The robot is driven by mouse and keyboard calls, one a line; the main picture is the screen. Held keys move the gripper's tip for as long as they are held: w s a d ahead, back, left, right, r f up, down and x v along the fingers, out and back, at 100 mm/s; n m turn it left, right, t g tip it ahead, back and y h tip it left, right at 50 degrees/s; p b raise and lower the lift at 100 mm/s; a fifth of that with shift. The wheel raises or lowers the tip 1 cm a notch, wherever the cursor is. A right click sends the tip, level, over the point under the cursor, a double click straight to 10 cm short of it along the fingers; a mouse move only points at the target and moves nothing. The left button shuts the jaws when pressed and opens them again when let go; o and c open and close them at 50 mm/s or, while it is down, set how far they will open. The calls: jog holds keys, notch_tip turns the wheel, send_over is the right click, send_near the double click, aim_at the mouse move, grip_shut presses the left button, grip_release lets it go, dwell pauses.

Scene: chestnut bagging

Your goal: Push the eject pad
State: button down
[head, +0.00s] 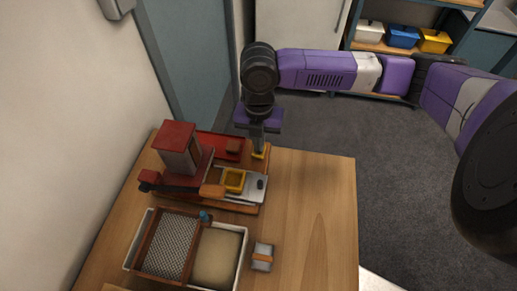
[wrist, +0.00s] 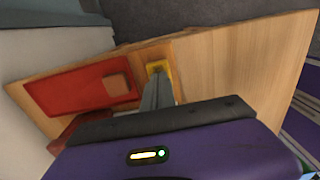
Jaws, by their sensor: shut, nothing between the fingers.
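A small yellow pad, which I take for the eject pad, shows at the back right corner of the red machine's wooden base in the head view (head: 267,154) and in the wrist view (wrist: 155,66). My gripper (head: 259,149) points down over it, fingers together and empty. In the wrist view the fingertips (wrist: 159,76) overlap the pad and hide part of it. I cannot tell whether they touch it or press it down. The red machine (head: 178,137) stands left of the pad.
A yellow square holder (head: 233,180) sits on the machine's front part, beside an orange-ended lever (head: 212,190). A red tray (head: 222,140) with a brown block (head: 233,147) lies left of my gripper. A white tray (head: 240,272) with a mesh is in front. The table's right side is clear.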

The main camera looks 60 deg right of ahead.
jog(key=shift+f, duration=0.1)
notch_tip(320, 180, up, 8)
jog(key=p, duration=0.6)
dwell(0.3)
dwell(0.5)
